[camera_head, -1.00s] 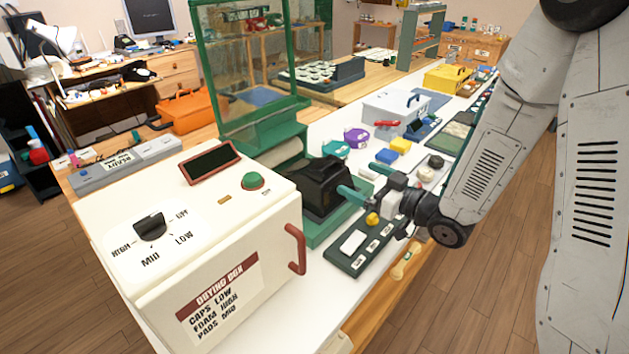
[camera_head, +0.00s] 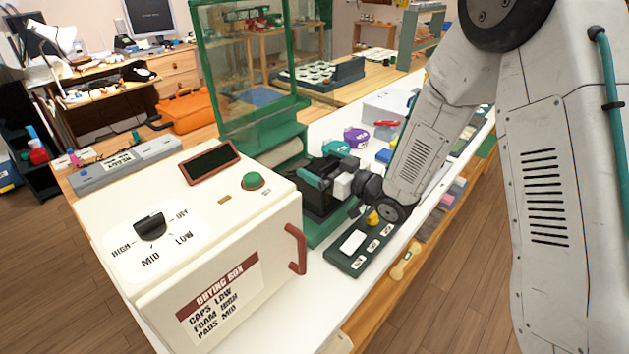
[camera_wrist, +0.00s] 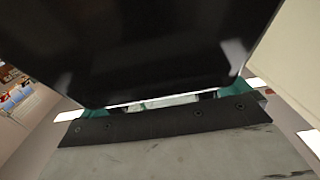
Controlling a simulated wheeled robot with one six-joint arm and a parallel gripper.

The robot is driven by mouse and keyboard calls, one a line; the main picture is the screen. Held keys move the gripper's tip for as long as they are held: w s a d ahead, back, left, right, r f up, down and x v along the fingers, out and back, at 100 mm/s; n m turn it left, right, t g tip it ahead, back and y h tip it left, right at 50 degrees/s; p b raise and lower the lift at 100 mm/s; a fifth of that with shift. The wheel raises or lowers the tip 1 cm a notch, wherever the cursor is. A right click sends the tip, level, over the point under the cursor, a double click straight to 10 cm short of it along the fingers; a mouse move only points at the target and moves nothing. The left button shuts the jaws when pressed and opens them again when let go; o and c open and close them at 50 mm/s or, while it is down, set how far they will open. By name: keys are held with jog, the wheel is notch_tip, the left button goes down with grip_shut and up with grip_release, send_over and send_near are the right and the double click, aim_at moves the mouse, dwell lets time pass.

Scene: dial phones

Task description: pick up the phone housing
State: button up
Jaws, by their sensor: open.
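The black phone housing (camera_head: 320,200) sits on a green stand (camera_head: 322,236) beside the cream drying box. My gripper (camera_head: 312,172) is at the housing's upper part, with its teal fingers spread over it and partly covering it. In the wrist view a large dark surface, which looks like the housing (camera_wrist: 160,50), fills the upper middle. The teal fingertips (camera_wrist: 165,100) show at its left and right edges, apart from each other. I cannot tell whether they touch it.
The drying box (camera_head: 215,250), with a dial and red handle, stands close on the left. A green-framed clear screen (camera_head: 245,65) rises behind. A dark tray (camera_head: 362,250) with labelled slots lies in front. Purple and teal containers (camera_head: 356,138) stand behind my gripper.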

jog(key=c, duration=1.2)
jog(key=shift+c, duration=0.5)
jog(key=shift+r, duration=0.2)
